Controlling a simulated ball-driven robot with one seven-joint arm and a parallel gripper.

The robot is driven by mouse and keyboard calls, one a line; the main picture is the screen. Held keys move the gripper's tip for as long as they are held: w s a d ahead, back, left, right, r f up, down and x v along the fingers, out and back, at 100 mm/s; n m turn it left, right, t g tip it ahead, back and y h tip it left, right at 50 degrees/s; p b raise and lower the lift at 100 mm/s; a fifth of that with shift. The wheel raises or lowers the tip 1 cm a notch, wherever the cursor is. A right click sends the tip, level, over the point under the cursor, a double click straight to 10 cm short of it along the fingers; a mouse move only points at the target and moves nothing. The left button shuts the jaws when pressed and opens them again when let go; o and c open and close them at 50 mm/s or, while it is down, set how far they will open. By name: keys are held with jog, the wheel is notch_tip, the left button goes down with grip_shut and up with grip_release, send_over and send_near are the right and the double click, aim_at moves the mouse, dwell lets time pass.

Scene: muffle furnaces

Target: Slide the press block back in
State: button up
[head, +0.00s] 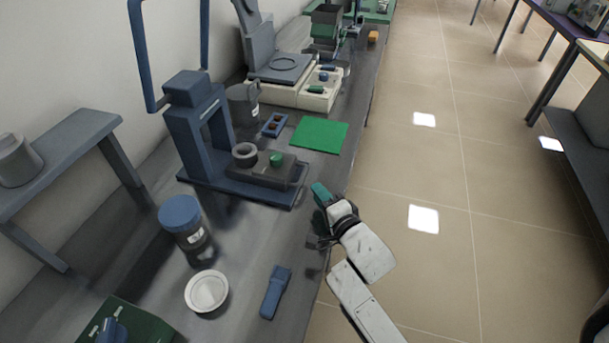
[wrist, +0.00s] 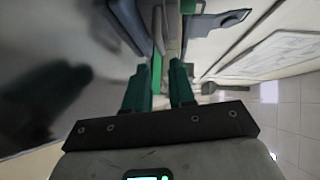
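The press (head: 200,125) is a dark blue frame with a tall bent handle, standing on a blue base on the bench. The dark grey press block (head: 252,174) lies at the frame's right side, drawn outward along the base. It carries a green knob (head: 276,159) and a grey ring (head: 245,154). My gripper (head: 320,192) is to the right of the block, by the bench's right edge, apart from it. In the wrist view my gripper's green fingers (wrist: 161,66) stand apart with nothing clearly held between them. I cannot identify the block surely in that view.
A green mat (head: 319,135) and a small blue tray (head: 274,124) lie beyond the press. A blue-lidded jar (head: 187,228), a white dish (head: 206,291) and a blue tool (head: 275,292) are nearer. Open tiled floor (head: 440,240) is to the right.

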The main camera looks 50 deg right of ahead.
jog(key=x, duration=0.8)
jog(key=shift+w+p, duration=0.1)
jog(key=shift+p, duration=0.25)
jog(key=shift+c, duration=0.4)
grip_shut()
